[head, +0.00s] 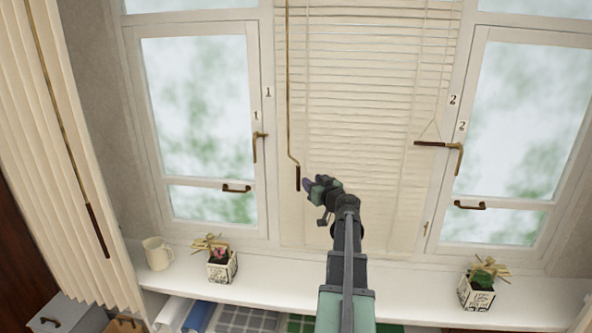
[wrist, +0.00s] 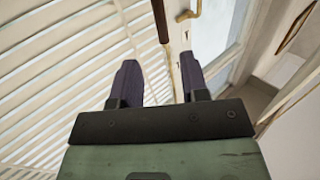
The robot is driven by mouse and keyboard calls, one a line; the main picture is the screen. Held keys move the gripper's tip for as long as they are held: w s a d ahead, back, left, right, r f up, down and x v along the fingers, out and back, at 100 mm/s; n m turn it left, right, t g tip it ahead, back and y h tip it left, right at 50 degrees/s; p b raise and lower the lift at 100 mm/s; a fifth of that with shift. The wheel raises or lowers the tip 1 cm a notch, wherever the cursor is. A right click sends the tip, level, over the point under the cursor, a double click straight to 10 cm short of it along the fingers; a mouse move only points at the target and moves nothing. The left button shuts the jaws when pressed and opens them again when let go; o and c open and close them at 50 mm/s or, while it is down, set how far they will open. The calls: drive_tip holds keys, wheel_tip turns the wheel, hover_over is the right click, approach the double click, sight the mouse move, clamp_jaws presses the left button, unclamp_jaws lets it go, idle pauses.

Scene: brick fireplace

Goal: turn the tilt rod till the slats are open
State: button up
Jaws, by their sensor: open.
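The tilt rod (head: 290,90) is a thin brass rod at the left edge of the cream blind (head: 365,130), with a bent lower part and a dark handle (head: 297,177). The slats look nearly flat and closed in the head view, with thin lines between them. My gripper (head: 307,185) is open, just right of the dark handle. In the wrist view the handle (wrist: 159,20) shows beyond and roughly between the two purple fingertips (wrist: 159,75). Whether a finger touches it I cannot tell.
A vertical blind (head: 65,140) with its own dark-ended rod hangs at the left. Windows with brass handles (head: 256,145) flank the middle blind. A mug (head: 158,253) and two potted plants (head: 222,266) (head: 478,294) stand on the white sill (head: 285,285).

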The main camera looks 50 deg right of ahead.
sight(299, 172)
drive_tip(key=x, duration=1.1)
drive_tip(key=shift+a+f, duration=0.1)
drive_tip(key=shift+a, duration=0.05)
clamp_jaws()
